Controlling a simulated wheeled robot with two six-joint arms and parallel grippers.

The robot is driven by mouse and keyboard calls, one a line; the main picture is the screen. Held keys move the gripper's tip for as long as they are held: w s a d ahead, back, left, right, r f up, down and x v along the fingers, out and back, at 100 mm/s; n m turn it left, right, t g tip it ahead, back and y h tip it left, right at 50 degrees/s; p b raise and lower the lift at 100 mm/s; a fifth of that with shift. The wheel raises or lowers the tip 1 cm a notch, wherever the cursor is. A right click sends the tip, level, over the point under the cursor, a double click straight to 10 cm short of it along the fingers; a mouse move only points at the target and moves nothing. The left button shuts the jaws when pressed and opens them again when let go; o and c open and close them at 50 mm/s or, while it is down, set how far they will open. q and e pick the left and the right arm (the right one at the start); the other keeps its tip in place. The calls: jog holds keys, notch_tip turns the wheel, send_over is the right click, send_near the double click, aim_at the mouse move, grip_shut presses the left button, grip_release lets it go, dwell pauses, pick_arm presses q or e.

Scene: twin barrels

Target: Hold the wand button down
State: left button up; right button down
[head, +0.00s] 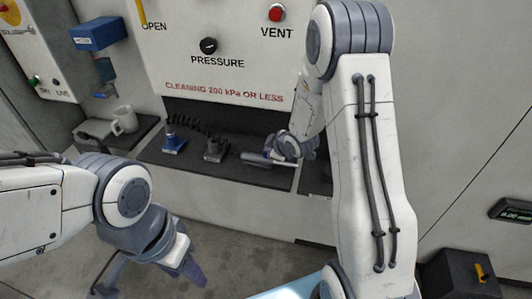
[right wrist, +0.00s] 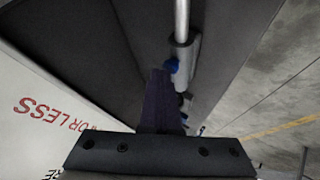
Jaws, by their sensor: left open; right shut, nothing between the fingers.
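The wand (right wrist: 182,53) shows in the right wrist view as a grey body with a thin metal tube and a blue button (right wrist: 171,66) on its side. In the head view the wand (head: 256,159) lies on the dark shelf under the panel. My right gripper (right wrist: 158,74) is shut and empty, its tips right beside the blue button. I cannot tell whether they touch or press it. In the head view the right gripper (head: 272,151) is partly hidden by its own wrist. My left gripper (head: 150,281) is open and empty, low over the floor.
The panel above has a black pressure knob (head: 208,46) and a red vent button (head: 276,13). A blue-based fitting (head: 174,143) and a dark one (head: 213,152) with a coiled hose stand left of the wand. A mug (head: 124,121) sits further left. A black box (head: 457,275) is at lower right.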

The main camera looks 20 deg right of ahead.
jog(key=shift+r, duration=0.1)
jog(key=shift+r+p, duration=0.7)
jog(key=shift+r, duration=0.05)
jog(key=shift+r, duration=0.1)
notch_tip(320, 180, up, 5)
jog(key=p, duration=0.4)
dwell(0.5)
